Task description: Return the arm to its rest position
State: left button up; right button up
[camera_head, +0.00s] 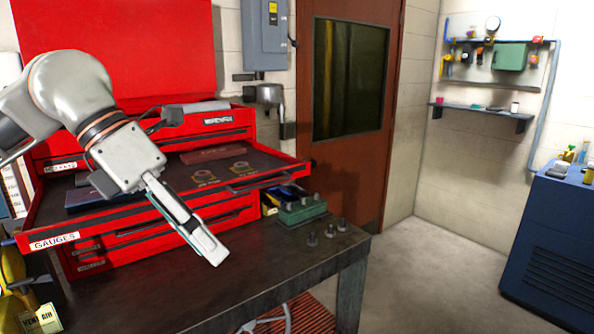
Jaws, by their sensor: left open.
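My left arm (125,155) reaches in from the left, over the open red drawer. My left gripper (213,256) points down and to the right, past the drawer's front edge and above the dark workbench (165,285). It is open, with nothing seen between its fingers, which show nearly edge-on. My right arm and gripper are not in view.
The open drawer (55,240), labelled "GAUGES", belongs to a red tool chest (200,135). A green block (302,211) and small metal parts (328,231) stand at the bench's right end. The floor (440,275) is clear before the blue cabinet (550,240).

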pick_arm(q)
jog(key=s+d+f+n+g+h, duration=0.1)
jog(key=d+n+g+h, duration=0.1)
jog(key=d+h, duration=0.45)
jog(key=s+d+f+n+g+h, duration=0.1)
jog(key=d+f+g+h, duration=0.15)
jog(key=d+h, duration=0.45)
jog(key=w+a+f+n+t+y, duration=0.2)
jog(key=w+a+f+n+t, duration=0.35)
jog(key=n+t, duration=0.65)
jog(key=w+a+f+n+t+y, duration=0.25)
jog(key=w+f+n+t, duration=0.35)
jog(key=f+n+t, duration=0.5)
jog(key=s+a+f+n+g+y, duration=0.1)
jog(key=s+a+f+n+y, duration=0.1)
jog(key=a+f+n+y, duration=0.5)
jog(key=s+f+n+g+y, duration=0.1)
jog(key=s+f+n+y, duration=0.3)
jog(key=f, duration=0.8)
jog(key=s+a+f+n+g+y, duration=0.1)
jog(key=s+a+f+n+g, duration=0.1)
jog(key=s+f, duration=0.4)
jog(key=s+a+f+n+g+y, duration=0.1)
jog(key=s+a+f+n+g, duration=0.1)
jog(key=s+f, duration=0.4)
notch_tip(320, 180, down, 6)
jog(key=shift+s+a+r+n+g+y, duration=0.1)
jog(key=shift+s+a+n+g+y, duration=0.25)
jog(key=shift+a+g, duration=0.6)
jog(key=shift+a, duration=0.2)
